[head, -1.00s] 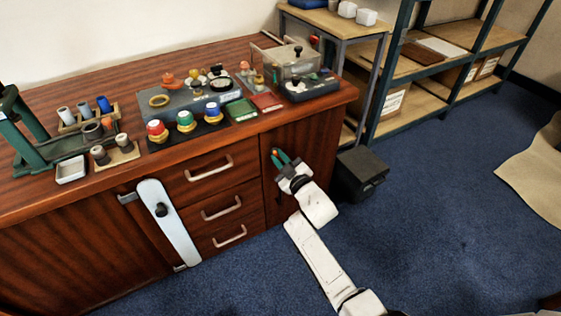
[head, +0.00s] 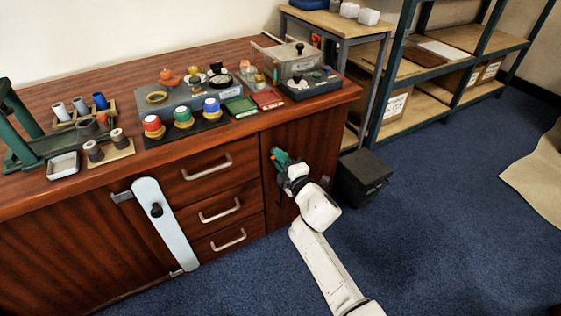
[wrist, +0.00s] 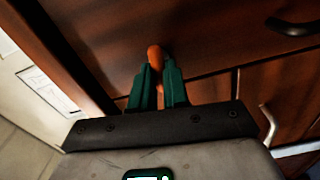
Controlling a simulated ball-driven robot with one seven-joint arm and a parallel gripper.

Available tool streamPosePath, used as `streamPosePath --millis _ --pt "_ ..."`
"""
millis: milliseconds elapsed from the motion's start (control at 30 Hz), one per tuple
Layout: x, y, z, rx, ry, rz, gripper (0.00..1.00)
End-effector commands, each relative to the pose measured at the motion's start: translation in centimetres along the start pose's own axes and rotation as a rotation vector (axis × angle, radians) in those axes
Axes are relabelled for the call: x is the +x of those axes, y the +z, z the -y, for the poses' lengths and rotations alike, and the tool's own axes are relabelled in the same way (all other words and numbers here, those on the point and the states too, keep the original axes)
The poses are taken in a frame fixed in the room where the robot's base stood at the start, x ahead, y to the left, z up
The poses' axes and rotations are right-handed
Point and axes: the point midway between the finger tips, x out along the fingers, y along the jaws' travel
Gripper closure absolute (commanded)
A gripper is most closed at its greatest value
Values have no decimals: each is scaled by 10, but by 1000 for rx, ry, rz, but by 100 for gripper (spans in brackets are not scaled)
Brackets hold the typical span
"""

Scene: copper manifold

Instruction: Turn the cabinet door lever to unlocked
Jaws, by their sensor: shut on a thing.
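The cabinet door (head: 301,165) is the dark wooden panel right of the drawers in the head view. Its lever is small and orange; it shows at my fingertips in the wrist view (wrist: 154,56). My gripper (head: 281,159) has green fingers and is at the upper left part of this door. In the wrist view my gripper (wrist: 158,78) is shut on the lever, with the orange end sticking out past the fingertips. The fingers hide the rest of the lever, so I cannot tell its exact angle. The door looks closed.
Drawers with pale handles (head: 219,211) are left of the door. A pale-blue bar (head: 166,226) with a black knob crosses the cabinet front further left. A black box (head: 361,178) stands on the floor right of the door. Blue carpet in front is clear.

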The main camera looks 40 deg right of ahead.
Motion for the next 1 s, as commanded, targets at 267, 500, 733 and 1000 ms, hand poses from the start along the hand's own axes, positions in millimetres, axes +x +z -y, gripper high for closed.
streamPosePath --millis 267,500,733,1000 --pt "0 0 2 -119 -2 -1 100" --pt "0 0 2 -156 -2 -1 100" --pt "0 -1 2 -160 -2 -1 100" --pt "0 -1 2 -159 -2 -1 74"
